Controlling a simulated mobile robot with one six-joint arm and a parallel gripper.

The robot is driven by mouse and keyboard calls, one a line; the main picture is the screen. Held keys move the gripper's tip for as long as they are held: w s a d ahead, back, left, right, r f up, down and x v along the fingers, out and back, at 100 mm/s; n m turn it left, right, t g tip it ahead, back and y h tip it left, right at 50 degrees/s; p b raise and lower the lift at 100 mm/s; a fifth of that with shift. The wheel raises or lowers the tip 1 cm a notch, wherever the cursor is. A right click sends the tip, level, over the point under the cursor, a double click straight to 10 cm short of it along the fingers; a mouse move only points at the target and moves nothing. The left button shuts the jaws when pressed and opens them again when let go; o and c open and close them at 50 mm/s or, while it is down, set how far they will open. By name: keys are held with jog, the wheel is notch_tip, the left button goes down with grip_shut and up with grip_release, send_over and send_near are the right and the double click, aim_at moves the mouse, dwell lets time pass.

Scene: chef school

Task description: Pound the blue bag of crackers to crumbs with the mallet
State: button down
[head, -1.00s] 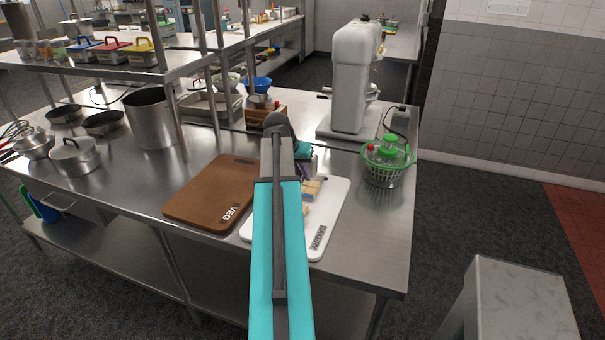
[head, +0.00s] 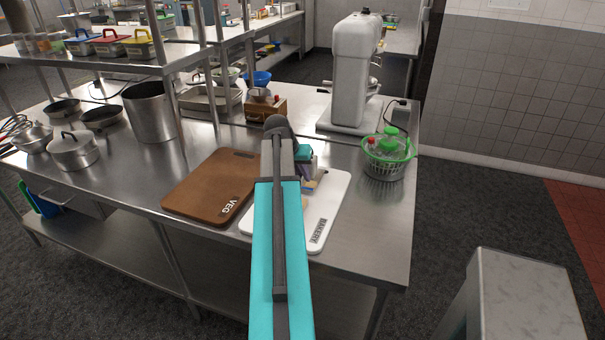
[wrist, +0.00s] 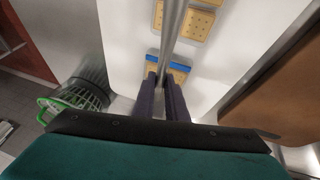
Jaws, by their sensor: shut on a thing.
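The bag of crackers lies on the white board marked BAKERY (head: 328,212). In the wrist view its tan crackers (wrist: 197,24) and blue strips (wrist: 180,67) show under my gripper. In the head view my arm hides most of the bag, and only a small tan and blue part shows. My gripper (wrist: 164,84) is shut on a grey metal bar, which seems to be the handle of the mallet (wrist: 175,35). The bar runs up the wrist picture over the bag. The mallet's head is out of sight, and I cannot tell whether it touches the bag.
A brown VEG board (head: 205,187) lies left of the white board. A green and clear salad spinner (head: 387,160) stands to the right, near the table edge. A white stand mixer (head: 352,75) is behind. Pots (head: 73,150) stand at the left.

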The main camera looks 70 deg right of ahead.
jog(key=shift+f, duration=0.1)
dwell(0.3)
jog(key=shift+r+p, duration=1.7)
jog(key=shift+r, duration=1.35)
